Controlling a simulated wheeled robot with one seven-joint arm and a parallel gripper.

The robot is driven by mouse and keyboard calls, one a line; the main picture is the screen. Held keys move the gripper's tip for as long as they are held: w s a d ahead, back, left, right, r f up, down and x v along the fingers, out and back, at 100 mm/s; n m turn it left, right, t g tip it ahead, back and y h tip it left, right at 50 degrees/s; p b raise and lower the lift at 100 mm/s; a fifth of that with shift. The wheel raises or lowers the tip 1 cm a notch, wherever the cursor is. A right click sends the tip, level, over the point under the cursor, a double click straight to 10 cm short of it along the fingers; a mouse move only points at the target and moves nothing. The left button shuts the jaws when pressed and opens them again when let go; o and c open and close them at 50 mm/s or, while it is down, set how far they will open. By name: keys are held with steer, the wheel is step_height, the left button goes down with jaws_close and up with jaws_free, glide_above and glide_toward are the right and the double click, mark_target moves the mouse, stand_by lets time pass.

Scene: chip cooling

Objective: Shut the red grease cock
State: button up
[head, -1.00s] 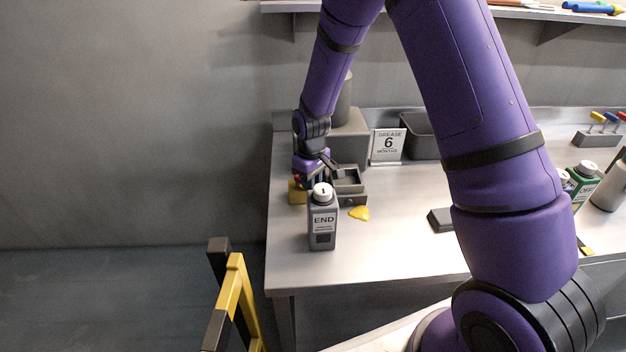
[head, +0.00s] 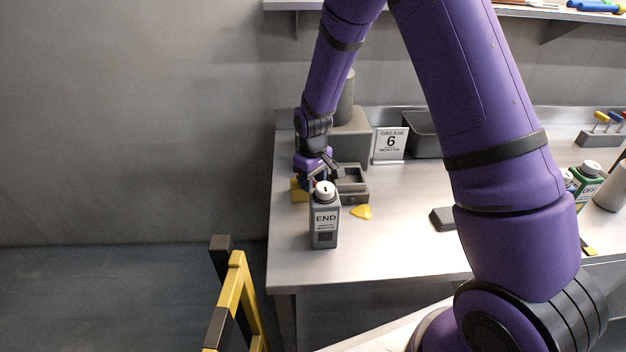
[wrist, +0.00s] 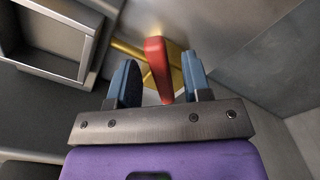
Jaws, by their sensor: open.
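The red grease cock (wrist: 157,62) shows in the wrist view as a red lever on a yellow brass body (wrist: 172,58). The lever stands between the two blue fingers of my gripper (wrist: 156,80), which is open, with a gap on both sides of the lever. In the head view my gripper (head: 318,176) is low over the left back part of the bench, behind a grey bottle marked END. The yellow body (head: 298,190) shows there beside it; the lever is mostly hidden by my gripper and the bottle.
The END bottle (head: 325,218) stands close in front of my gripper. A grey open tray (head: 352,186) is just right of it, and a yellow piece (head: 362,212) lies nearby. A sign (head: 390,146) and a dark bin (head: 422,132) stand behind. The bench middle (head: 400,235) is mostly clear.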

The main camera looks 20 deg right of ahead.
mark_target(314, 181)
step_height(314, 181, up, 11)
stand_by(0.5)
steer(key=shift+f, duration=0.1)
steer(key=shift+d, duration=0.15)
steer(key=c, duration=0.5)
steer(key=shift+w+d+f+m, duration=0.1)
steer(key=shift+w+d+m, duration=0.2)
steer(key=shift+m, duration=0.5)
jaws_close()
steer(key=w+d+m+g+y, duration=0.2)
steer(key=w+d+m+y, duration=0.2)
steer(key=d+m, duration=0.85)
steer(key=a+f+m, duration=0.1)
steer(key=a+f, duration=0.1)
steer(key=f, duration=0.1)
steer(key=s+a+f+m, duration=0.1)
steer(key=a+f, duration=0.1)
steer(key=f, duration=0.1)
steer(key=a+f+m, duration=0.2)
steer(key=a+f, duration=0.1)
steer(key=shift+s+f, duration=0.1)
steer(key=shift+s, duration=0.25)
steer(key=shift+s+a+f, duration=0.1)
steer(key=shift+s+a, duration=0.35)
steer(key=shift+a, duration=0.45)
steer(key=shift+s+a+f, duration=0.1)
steer(key=shift+s+a, duration=0.35)
steer(key=shift+a, duration=0.4)
